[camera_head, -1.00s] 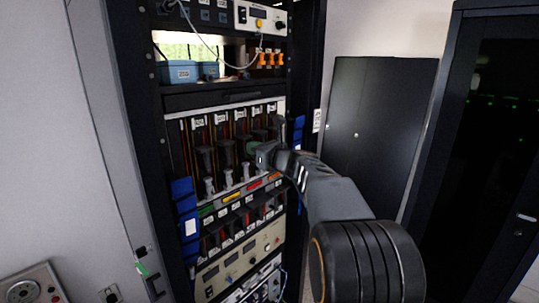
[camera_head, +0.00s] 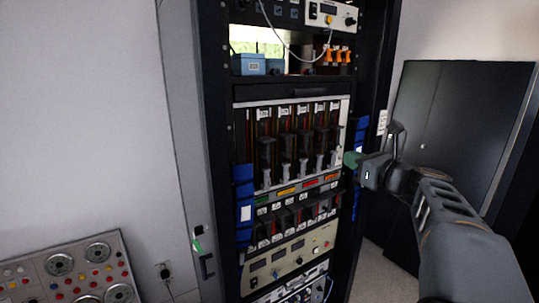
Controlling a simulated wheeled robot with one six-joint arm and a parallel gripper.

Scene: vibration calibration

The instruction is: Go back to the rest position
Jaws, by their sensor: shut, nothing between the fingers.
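My arm (camera_head: 450,215) reaches in from the lower right of the picture. My gripper (camera_head: 353,160) is at its left end, with greenish fingertips close together and nothing seen between them. It shows in front of the right edge of the equipment rack (camera_head: 217,150), beside the upper row of slotted modules (camera_head: 285,155). I cannot tell how far it is from the rack, but no contact is visible.
Blue pads (camera_head: 244,205) hang on the rack's sides. A control panel (camera_head: 75,275) with dials and buttons is at lower left. Black cabinets (camera_head: 455,110) stand behind my arm. A pale wall (camera_head: 80,110) fills the left; some floor (camera_head: 375,255) shows beside the rack.

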